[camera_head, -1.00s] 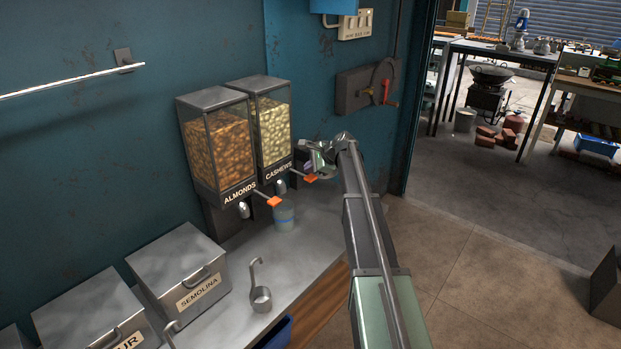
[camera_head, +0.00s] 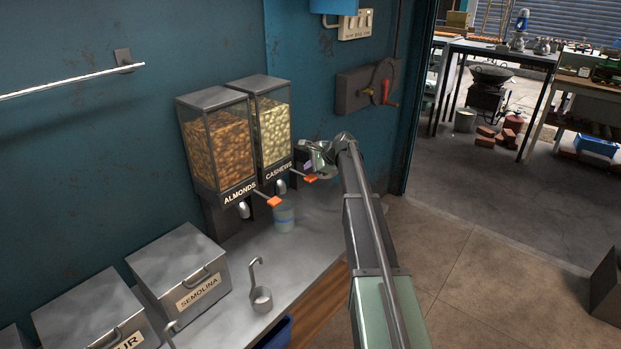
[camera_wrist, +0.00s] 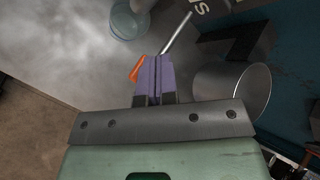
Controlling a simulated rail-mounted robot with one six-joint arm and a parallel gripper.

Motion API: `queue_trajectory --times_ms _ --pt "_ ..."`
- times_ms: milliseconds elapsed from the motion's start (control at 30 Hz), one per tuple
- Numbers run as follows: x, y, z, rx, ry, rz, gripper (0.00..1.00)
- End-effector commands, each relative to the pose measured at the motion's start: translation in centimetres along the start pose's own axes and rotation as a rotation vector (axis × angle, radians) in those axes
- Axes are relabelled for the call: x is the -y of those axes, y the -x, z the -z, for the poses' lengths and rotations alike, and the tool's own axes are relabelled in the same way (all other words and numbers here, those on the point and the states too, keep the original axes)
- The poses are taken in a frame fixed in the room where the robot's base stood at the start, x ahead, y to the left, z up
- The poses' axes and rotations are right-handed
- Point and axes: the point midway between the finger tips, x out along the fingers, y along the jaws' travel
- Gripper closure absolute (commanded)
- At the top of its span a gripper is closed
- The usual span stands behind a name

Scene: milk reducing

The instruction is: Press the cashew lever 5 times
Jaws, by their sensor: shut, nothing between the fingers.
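The cashew dispenser (camera_head: 273,128) is a clear bin of pale nuts on the teal wall, labelled CASHEWS. Its lever has an orange tip (camera_head: 311,178) at the end of a thin metal rod. My gripper (camera_head: 307,168) is just above and beside this tip. In the wrist view my purple fingers (camera_wrist: 153,78) are shut together with nothing between them. The orange tip (camera_wrist: 136,69) shows at their left edge, partly covered by them; I cannot tell whether they touch. A clear cup with a bluish band (camera_head: 284,218) stands on the counter below the dispensers.
The almond dispenser (camera_head: 219,148) with its own orange lever (camera_head: 273,201) is close on the left. A ladle (camera_head: 261,297) and the semolina box (camera_head: 182,272) are nearer on the counter. A metal cylinder (camera_wrist: 248,92) is right of my fingers in the wrist view.

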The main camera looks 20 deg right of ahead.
Motion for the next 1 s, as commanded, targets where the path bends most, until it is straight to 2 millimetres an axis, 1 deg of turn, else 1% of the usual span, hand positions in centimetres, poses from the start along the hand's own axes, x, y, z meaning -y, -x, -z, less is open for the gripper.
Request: queue_trajectory --times_ms 200,433,1000 --pt "-0.05 -0.07 0.05 0.000 0.000 0.000 1.00" --pt "-0.49 -0.67 0.50 0.000 0.000 0.000 1.00" --pt "-0.60 -0.82 0.60 0.000 0.000 0.000 1.00"
